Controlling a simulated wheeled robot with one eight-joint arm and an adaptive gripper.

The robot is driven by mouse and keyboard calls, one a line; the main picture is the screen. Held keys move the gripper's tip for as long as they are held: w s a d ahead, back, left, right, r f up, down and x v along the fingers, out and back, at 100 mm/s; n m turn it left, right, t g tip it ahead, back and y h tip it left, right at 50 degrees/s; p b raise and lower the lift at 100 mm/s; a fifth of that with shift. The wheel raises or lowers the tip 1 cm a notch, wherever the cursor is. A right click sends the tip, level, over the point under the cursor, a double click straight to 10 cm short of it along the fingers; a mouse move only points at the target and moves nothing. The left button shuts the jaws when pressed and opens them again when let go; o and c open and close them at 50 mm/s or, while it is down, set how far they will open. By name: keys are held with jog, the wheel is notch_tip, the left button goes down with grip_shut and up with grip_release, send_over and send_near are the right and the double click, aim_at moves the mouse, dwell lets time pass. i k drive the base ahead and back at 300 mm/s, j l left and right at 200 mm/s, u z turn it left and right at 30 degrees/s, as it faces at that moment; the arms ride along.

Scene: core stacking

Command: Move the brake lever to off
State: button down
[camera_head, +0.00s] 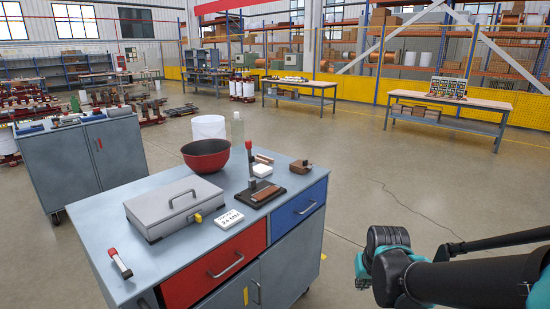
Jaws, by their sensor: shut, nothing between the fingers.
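Two lever-like things are on the grey cabinet (160,205); no readable label tells which is the brake lever. One is an upright dark lever with a red grip (249,147), by a black base plate (242,193) with a brown block on it. The other is a short grey handle with a red end (119,262) at the cabinet's front left corner, lying tilted. No on or off marks can be read. My arm (470,284) enters at the lower right, apart from the cabinet. My gripper's fingers cannot be made out.
A grey lidded case (173,207), a red bowl (206,156), a clear bottle (238,130), a white card (229,219) and small blocks (301,166) crowd the cabinet top. Another cabinet (80,158) stands left.

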aim_at(126, 274)
jog(key=u, duration=1.9)
